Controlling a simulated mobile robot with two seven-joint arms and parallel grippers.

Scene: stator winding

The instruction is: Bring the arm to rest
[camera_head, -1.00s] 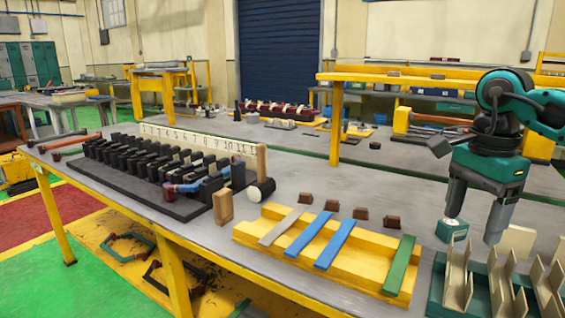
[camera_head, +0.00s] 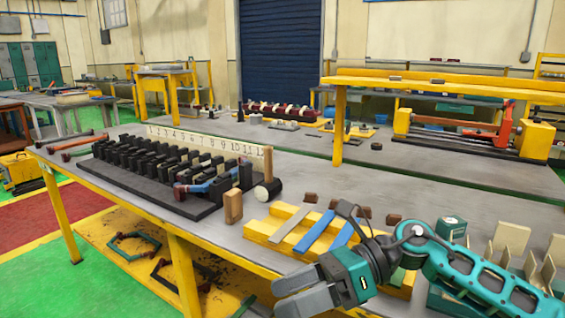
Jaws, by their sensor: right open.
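My right arm (camera_head: 450,268) comes in from the right edge, low over the front of the workbench. My right gripper (camera_head: 280,296) is open and points left, with nothing seen between its grey fingers. It is in front of the yellow stand (camera_head: 262,228) with the grey and blue strips, and with the arm it hides part of that stand and most of the green strip. My left gripper is not in view.
A black slotted rack (camera_head: 150,175) with a numbered board (camera_head: 205,140) stands on the bench at left, with a wooden block (camera_head: 233,207) at its near end.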

